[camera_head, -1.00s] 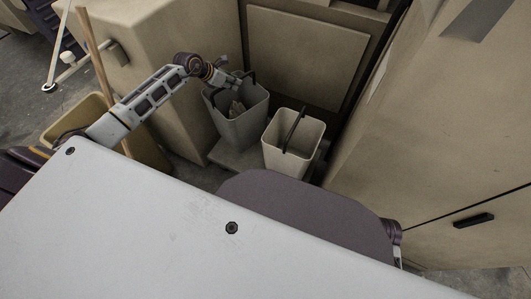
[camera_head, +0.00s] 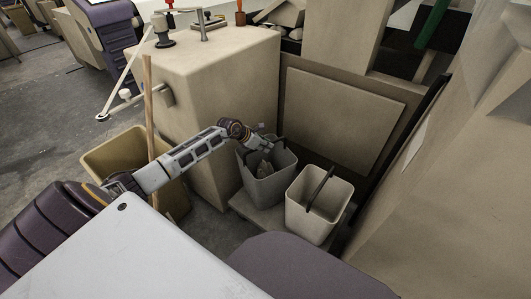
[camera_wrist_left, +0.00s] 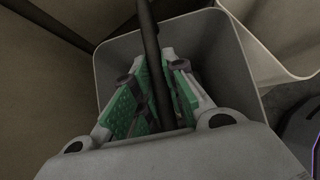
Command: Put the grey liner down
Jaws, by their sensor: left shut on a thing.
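The grey liner (camera_head: 270,186) is an open grey bin with a dark handle, upright at the left end of a low grey platform in the head view. I cannot tell whether its base touches the platform. My left gripper (camera_head: 265,148) reaches in over its rim from the left. In the left wrist view the green-padded fingers (camera_wrist_left: 154,95) are shut on the dark handle (camera_wrist_left: 152,50), and the liner's grey rim (camera_wrist_left: 112,45) surrounds them. The inside of the liner is mostly hidden by the fingers. My right gripper is not in view.
A cream liner (camera_head: 309,218) with a dark handle stands close on the right. A yellowish bin (camera_head: 105,155) with a wooden stick (camera_head: 150,110) is at the left. A beige machine housing (camera_head: 215,85) stands behind, and a beige panel (camera_head: 440,190) closes the right side.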

